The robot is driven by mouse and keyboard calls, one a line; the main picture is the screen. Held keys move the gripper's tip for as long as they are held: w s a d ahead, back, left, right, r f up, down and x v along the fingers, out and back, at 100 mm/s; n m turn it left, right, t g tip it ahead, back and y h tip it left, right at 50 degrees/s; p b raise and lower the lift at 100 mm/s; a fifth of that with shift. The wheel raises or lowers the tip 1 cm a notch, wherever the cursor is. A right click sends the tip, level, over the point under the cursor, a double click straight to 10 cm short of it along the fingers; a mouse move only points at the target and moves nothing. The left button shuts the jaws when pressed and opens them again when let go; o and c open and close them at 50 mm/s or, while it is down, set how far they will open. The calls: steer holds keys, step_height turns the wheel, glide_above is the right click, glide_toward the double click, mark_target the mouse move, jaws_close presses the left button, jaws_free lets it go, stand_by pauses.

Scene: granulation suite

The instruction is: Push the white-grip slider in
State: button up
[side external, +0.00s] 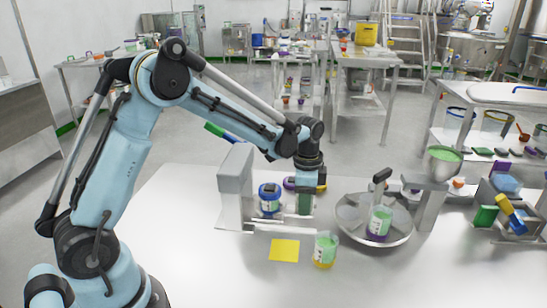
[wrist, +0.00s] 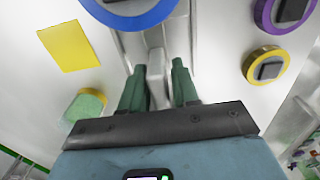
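The white grip of the slider (wrist: 155,75) shows in the wrist view as a pale upright block between my two green fingers. A pale channel runs beyond it toward the top of the picture. My gripper (wrist: 155,70) has its fingers apart, one on each side of the grip. A narrow gap shows on the right; contact on the left is unclear. In the side external view my gripper (side external: 306,205) points down beside the grey block fixture (side external: 235,185), low over its base. The grip cannot be made out there.
A yellow square (side external: 284,250) and a beaker (side external: 326,250) with green and yellow contents are in front. A round metal dish (side external: 350,228) holding another beaker is to the right. The table's front left is bare.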

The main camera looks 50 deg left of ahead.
steer(key=shift+o, duration=0.8)
step_height(320, 180, up, 12)
steer(key=shift+r, duration=0.1)
step_height(320, 180, down, 11)
steer(key=shift+r, duration=0.1)
stand_by(0.9)
steer(key=shift+c, duration=0.3)
jaws_close()
